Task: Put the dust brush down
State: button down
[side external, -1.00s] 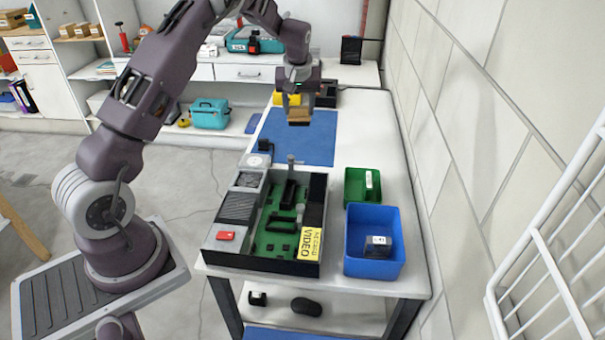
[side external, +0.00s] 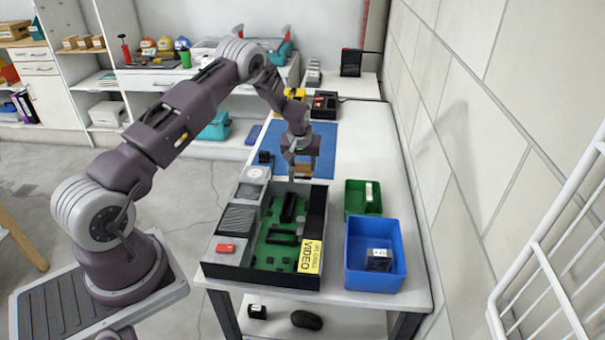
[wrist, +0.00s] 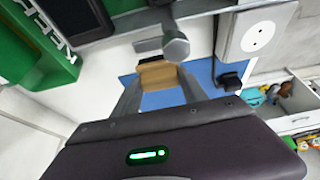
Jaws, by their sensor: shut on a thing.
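My gripper (side external: 303,171) is shut on the dust brush, whose brown wooden part (side external: 304,169) shows between the fingers. It hangs just behind the back edge of the open computer case (side external: 262,274), near the front end of the blue mat (side external: 326,142). In the wrist view my gripper (wrist: 158,80) has the tan block of the brush (wrist: 157,74) between its fingers. The bristles are not clearly visible. The blue mat (wrist: 200,78) lies beyond it.
A green bin (side external: 352,203) and a blue bin (side external: 360,279) stand right of the case. Bare white table (side external: 365,150) lies right of the mat.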

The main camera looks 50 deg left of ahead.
aim_at(302, 169)
jog(key=shift+f, duration=1.5)
jog(key=c, duration=0.6)
grip_release()
jog(key=shift+f, duration=0.15)
